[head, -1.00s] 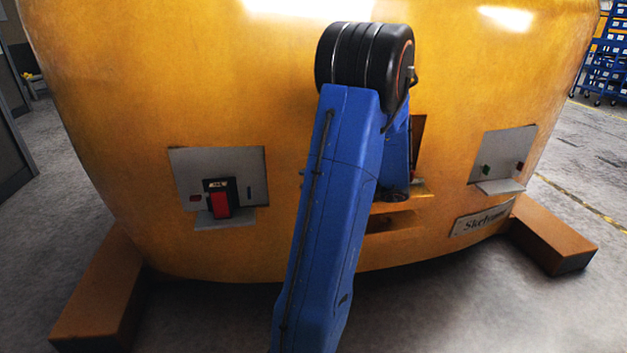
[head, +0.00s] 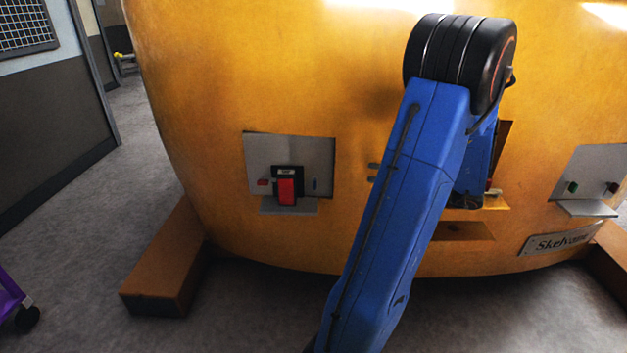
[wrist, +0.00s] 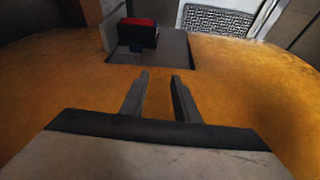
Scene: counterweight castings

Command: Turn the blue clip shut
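The large yellow casting (head: 210,90) curves across the view and rests on brown blocks (head: 165,280). A right panel (head: 592,172) and an orange ledge partly behind my arm stand out from it. A purple cart (head: 10,295) is at the far left. Grey floor (head: 70,240) there is free.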

